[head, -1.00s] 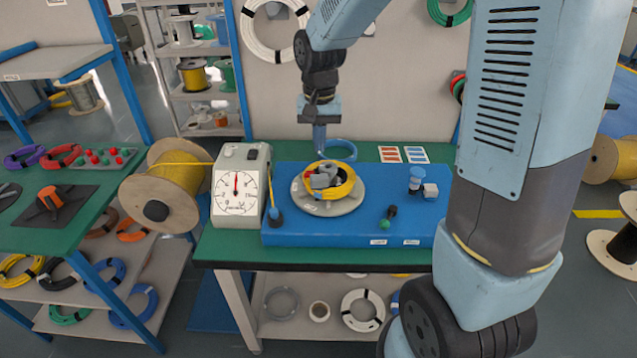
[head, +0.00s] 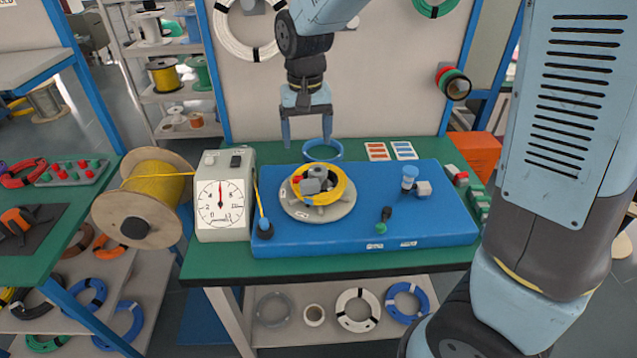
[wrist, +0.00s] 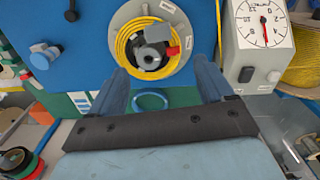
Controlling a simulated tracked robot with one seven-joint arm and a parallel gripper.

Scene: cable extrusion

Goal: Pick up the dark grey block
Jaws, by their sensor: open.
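A dark grey block (head: 311,186) sits inside a yellow cable coil (head: 338,186) on a round grey turntable (head: 322,214). It also shows in the wrist view (wrist: 157,34), near the top, among other parts in the coil's centre. Its lower part is hidden by them. My gripper (head: 307,144) is open and empty, fingers pointing down. It is above and behind the turntable, near the blue ring, apart from the block. In the wrist view, my gripper (wrist: 162,70) has its fingers spread, with the coil and block beyond them.
The turntable is on a blue platform (head: 400,228) on a green bench (head: 290,268). A dial gauge box (head: 222,200) and a yellow cable spool (head: 140,205) stand left. A blue post (head: 409,176) and a green-black knob (head: 383,220) stand right. A blue ring (head: 322,156) lies behind.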

